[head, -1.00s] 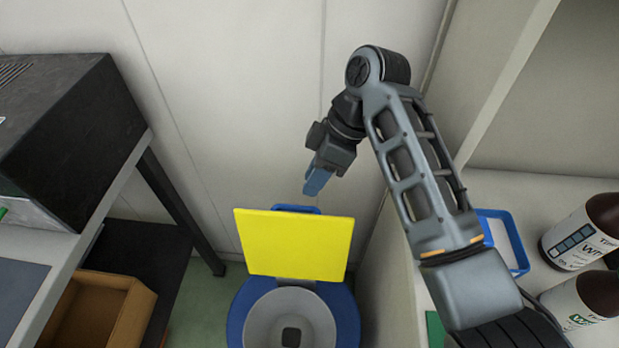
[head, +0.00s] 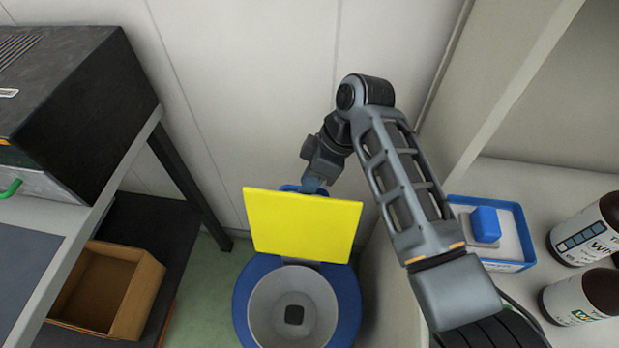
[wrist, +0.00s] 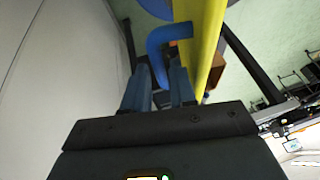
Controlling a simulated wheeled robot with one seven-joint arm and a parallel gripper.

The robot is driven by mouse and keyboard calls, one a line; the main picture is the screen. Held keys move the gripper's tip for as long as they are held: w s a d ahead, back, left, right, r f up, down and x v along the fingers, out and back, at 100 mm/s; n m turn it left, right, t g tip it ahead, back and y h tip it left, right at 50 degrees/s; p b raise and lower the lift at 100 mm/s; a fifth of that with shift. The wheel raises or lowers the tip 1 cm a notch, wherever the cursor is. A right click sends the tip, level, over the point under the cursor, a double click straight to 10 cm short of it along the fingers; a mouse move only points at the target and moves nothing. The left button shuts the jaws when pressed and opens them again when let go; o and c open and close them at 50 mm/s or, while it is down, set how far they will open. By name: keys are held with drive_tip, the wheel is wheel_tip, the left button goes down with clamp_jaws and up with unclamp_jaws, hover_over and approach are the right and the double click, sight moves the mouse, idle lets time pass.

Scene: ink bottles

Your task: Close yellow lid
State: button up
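The yellow lid (head: 303,225) stands raised, tilted up at the back of a round blue bin (head: 345,310) with a grey inner funnel. Its blue handle (wrist: 165,40) sticks out from the lid's back side. My gripper (head: 314,186) is behind the lid's top edge, pointing down, its tips partly hidden by the lid in the head view. In the wrist view my gripper (wrist: 161,80) has its two blue fingers apart, with part of the handle in the gap between them. The lid also shows there as a yellow strip (wrist: 205,40), close to the right finger.
A wall stands close behind the bin. At left are a bench with a black box (head: 75,110) and a cardboard box (head: 108,290) on a lower shelf. At right, a counter holds a blue-rimmed tray (head: 510,265) with a blue block (head: 485,224) and brown-and-white bottles (head: 590,235).

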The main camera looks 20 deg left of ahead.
drive_tip(key=shift+c, duration=0.4)
clamp_jaws()
drive_tip(key=shift+s+r, duration=0.1)
